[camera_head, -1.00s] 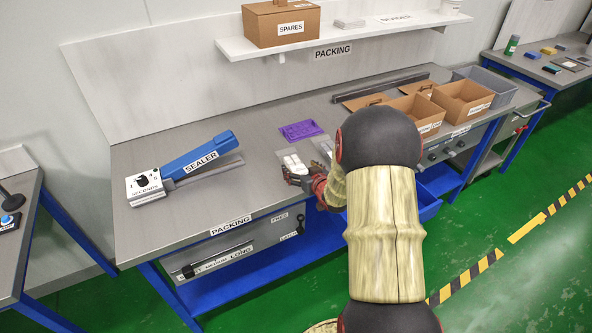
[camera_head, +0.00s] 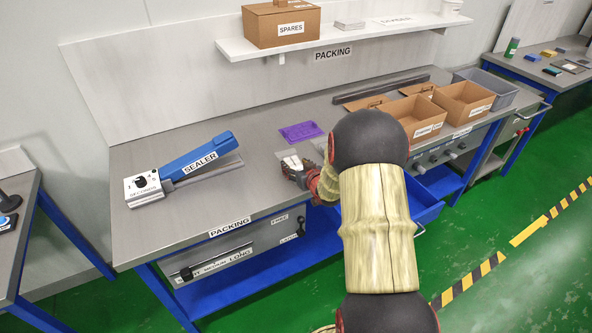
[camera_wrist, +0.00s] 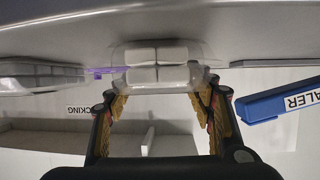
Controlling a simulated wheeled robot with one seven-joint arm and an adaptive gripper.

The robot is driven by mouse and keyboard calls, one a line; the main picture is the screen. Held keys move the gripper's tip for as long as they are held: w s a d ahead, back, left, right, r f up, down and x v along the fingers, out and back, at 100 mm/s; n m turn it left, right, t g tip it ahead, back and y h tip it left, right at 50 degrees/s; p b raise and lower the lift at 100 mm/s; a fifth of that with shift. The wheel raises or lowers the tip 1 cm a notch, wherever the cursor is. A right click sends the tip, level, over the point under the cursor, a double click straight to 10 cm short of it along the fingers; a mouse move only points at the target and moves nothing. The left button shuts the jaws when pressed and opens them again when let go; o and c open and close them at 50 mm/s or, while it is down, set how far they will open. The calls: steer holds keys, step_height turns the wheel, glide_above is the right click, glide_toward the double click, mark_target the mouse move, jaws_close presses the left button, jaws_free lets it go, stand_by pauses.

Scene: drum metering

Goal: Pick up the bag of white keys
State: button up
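The clear bag of white keys (camera_wrist: 160,74) lies on the packing bench. In the wrist view it sits just past my fingertips, its white blocks in the middle. In the head view the bag (camera_head: 291,162) lies at the tip of my gripper (camera_head: 296,172), partly hidden by it. My gripper (camera_wrist: 163,98) is open in the wrist view, with a wide gap between its fingers. I cannot tell whether the fingers touch the bag. A second clear bag (camera_wrist: 38,76) shows at the left of the wrist view.
The blue sealer (camera_head: 198,157) stands to the left. Open cardboard boxes (camera_head: 464,103) and a grey bin (camera_head: 490,88) stand at the right. The bench between sealer and bag is clear.

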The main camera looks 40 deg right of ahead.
steer(key=c, duration=0.7)
steer(key=shift+c, duration=0.4)
steer(key=shift+r, duration=0.15)
